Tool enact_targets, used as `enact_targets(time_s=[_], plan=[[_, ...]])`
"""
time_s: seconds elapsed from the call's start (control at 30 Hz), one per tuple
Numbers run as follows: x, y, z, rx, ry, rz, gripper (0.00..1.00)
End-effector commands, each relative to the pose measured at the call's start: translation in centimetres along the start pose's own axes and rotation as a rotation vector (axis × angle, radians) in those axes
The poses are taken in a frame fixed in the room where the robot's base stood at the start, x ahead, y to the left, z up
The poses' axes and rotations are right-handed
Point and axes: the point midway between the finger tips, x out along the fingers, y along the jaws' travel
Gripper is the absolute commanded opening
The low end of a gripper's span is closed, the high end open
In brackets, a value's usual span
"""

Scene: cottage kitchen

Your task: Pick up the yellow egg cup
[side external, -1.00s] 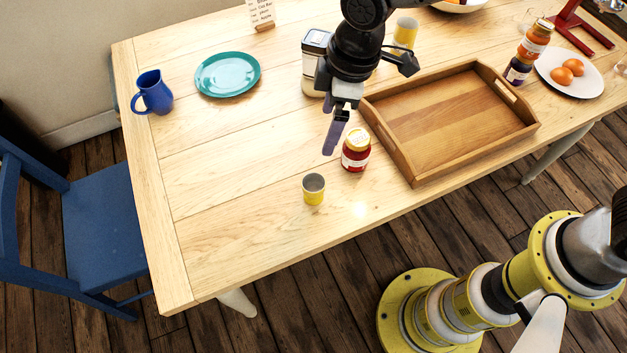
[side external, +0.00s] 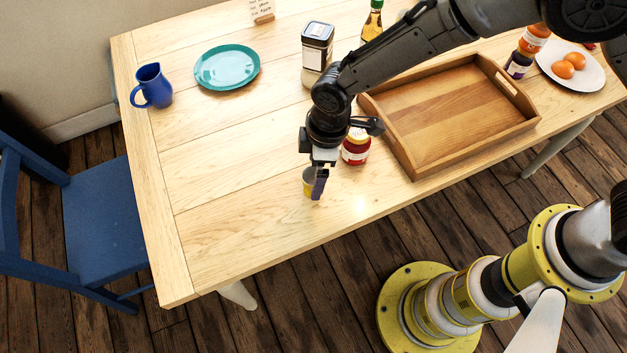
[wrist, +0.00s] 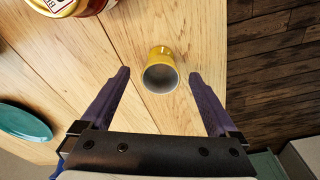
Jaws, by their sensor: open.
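The yellow egg cup (side external: 307,186) stands on the table near its front edge, partly hidden behind my gripper in the side external view. In the wrist view the egg cup (wrist: 161,72) shows its grey inside and sits between and just beyond the two fingertips. My gripper (side external: 318,190) points down at the cup. In the wrist view my gripper (wrist: 158,75) is open, with a purple finger on each side and a gap between each finger and the cup. Nothing is held.
A red jam jar (side external: 356,148) stands close beside the cup, right of my gripper. A wooden tray (side external: 408,160) lies to the right. A teal plate (side external: 227,68), a blue jug (side external: 152,86) and a dark-lidded jar (side external: 317,50) stand farther back. The table left of the cup is clear.

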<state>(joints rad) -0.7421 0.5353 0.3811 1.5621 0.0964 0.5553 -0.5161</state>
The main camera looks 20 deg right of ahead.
Motion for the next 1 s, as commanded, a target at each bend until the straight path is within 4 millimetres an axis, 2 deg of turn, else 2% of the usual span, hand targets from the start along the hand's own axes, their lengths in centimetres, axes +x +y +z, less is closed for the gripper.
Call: enact_targets(time_s=[0.1, 0.2, 0.5, 1.0], plan=[[1.9, -0.1, -0.1, 0.001, -0.003, -0.002, 0.95], [2.9, -0.1, -0.1, 0.001, -0.001, -0.001, 0.95], [3.2, -0.1, -0.1, 0.001, 0.001, 0.0, 0.95], [3.2, -0.1, -0.1, 0.001, 0.0, 0.0, 0.05]])
